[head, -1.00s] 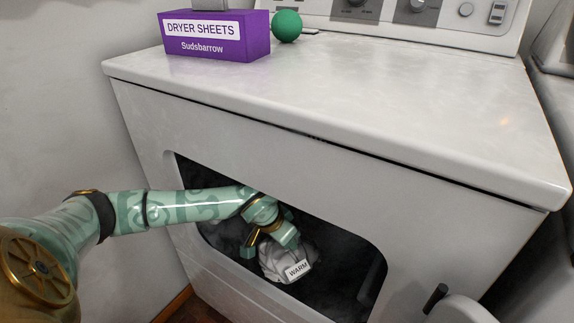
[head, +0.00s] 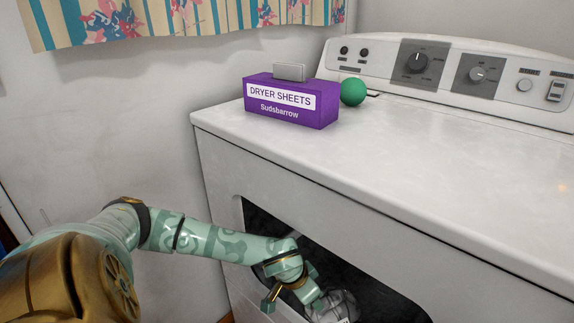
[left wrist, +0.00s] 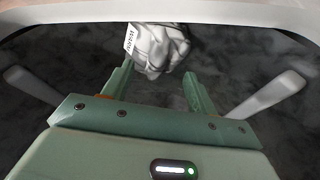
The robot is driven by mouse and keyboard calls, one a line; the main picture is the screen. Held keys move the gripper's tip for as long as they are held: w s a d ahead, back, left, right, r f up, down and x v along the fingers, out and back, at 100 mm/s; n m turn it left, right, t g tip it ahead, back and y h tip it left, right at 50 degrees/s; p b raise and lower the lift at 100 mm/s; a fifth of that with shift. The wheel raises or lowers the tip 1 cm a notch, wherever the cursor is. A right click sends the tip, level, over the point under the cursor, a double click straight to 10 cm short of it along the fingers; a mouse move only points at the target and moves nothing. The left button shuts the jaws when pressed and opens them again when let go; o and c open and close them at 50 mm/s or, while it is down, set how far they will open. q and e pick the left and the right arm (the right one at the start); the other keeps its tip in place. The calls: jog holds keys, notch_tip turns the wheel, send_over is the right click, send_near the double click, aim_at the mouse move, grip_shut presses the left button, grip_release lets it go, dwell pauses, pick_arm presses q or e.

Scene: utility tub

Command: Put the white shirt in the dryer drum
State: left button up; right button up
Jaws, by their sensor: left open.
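The white shirt (head: 334,307) is a crumpled bundle inside the dark dryer drum (head: 372,287), low in the head view and cut by the bottom edge. In the left wrist view the shirt (left wrist: 158,50) lies just beyond the fingertips, with a printed white tag at its left side. My left gripper (head: 291,300) reaches through the dryer's front opening. In the left wrist view its two fingers (left wrist: 158,83) stand apart, with the shirt at and past their tips. Whether the fingers touch the shirt is not clear. My right gripper is not in view.
The dryer top (head: 400,150) holds a purple dryer sheets box (head: 291,101) and a green ball (head: 353,92). The control panel (head: 455,75) stands behind. The opening's rim (left wrist: 160,12) crosses the top of the left wrist view. Pale paddles (left wrist: 268,95) stand inside the drum.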

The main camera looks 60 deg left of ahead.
pick_arm(q)
jog(key=s+p, duration=0.2)
jog(key=s, duration=0.3)
jog(key=s+d+f+n+t+h, duration=0.1)
jog(key=d+n+t+h, duration=0.25)
jog(key=d+n, duration=0.75)
jog(key=s+d+f+n+t+h, duration=0.1)
jog(key=s+d+n+t+h, duration=0.2)
jog(key=d+n, duration=0.8)
jog(key=s+a+f+n+g+y, duration=0.2)
jog(key=s+a+f+n+y, duration=0.35)
jog(key=n, duration=1.05)
jog(key=s+a+f+n+g+y, duration=0.25)
jog(key=s+a+f+n, duration=0.45)
jog(key=n, duration=0.8)
jog(key=s+d+f+n+g, duration=0.1)
jog(key=s+f+n+g, duration=0.2)
jog(key=s+n+g, duration=0.3)
jog(key=s+n, duration=0.5)
jog(key=s, duration=0.8)
jog(key=shift+s+d+n+g+y, duration=0.2)
jog(key=shift+s+n+g+y, duration=0.1)
jog(key=shift+s+y, duration=0.1)
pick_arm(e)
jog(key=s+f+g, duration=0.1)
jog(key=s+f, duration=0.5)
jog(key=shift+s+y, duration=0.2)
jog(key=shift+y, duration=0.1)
